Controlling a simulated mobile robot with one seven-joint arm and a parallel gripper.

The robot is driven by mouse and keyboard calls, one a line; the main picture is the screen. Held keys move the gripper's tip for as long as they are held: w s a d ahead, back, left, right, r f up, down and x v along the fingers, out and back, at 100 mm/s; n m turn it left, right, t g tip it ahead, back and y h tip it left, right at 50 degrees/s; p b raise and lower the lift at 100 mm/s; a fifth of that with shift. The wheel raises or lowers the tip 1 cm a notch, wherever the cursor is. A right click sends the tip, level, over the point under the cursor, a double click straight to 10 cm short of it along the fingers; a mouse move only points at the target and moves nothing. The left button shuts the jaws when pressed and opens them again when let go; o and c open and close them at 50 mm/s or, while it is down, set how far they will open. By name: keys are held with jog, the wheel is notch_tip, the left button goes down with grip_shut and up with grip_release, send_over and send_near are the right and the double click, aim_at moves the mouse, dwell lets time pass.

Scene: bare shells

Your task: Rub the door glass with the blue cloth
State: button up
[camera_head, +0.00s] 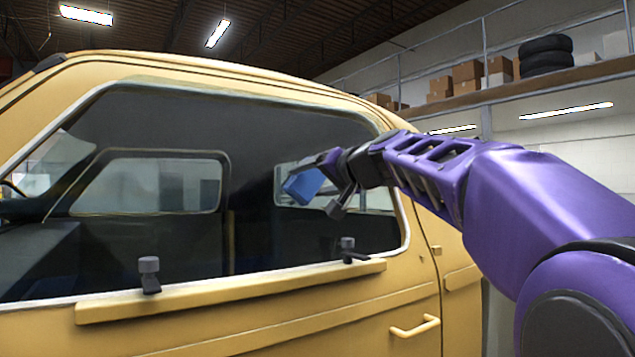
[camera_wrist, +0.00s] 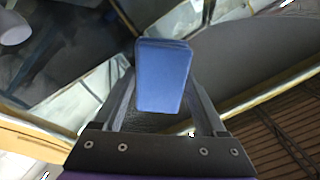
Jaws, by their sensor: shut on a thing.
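The door glass (camera_head: 255,180) is the large dark side window of a yellow vehicle, framed by a pale trim. My gripper (camera_head: 325,182) is in front of its right part, at the end of my purple arm. It is shut on the blue cloth (camera_head: 302,185), which looks like a folded block. In the wrist view the blue cloth (camera_wrist: 163,75) stands between the two fingers of my gripper (camera_wrist: 162,108). I cannot tell whether the cloth touches the glass. Part of the glass's right edge is hidden behind my gripper.
A yellow ledge (camera_head: 230,292) runs below the glass, with two dark knobs (camera_head: 149,274) on it. A yellow door handle (camera_head: 414,326) sticks out lower right. Shelves with cardboard boxes (camera_head: 467,75) and black tyres (camera_head: 546,54) are far behind. The glass's left and middle are unobstructed.

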aim_at(297, 180)
jog(key=shift+s+a, duration=0.45)
jog(key=shift+a, duration=0.25)
jog(key=shift+s+a, duration=0.45)
jog(key=shift+a, duration=0.25)
jog(key=shift+r+p, duration=0.65)
jog(key=shift+r, duration=0.15)
jog(key=shift+w+d+f+b, duration=0.1)
jog(key=shift+w+d+b, duration=0.1)
jog(key=shift+w+d, duration=0.65)
jog(key=shift+w+d+b, duration=0.15)
jog(key=shift+w+d, duration=0.35)
jog(key=shift+d, duration=0.5)
jog(key=w+d, duration=0.2)
jog(key=d, duration=0.1)
jog(key=w+d, duration=0.1)
jog(key=d, duration=0.1)
jog(key=v, duration=0.6)
jog(key=shift+b, duration=0.3)
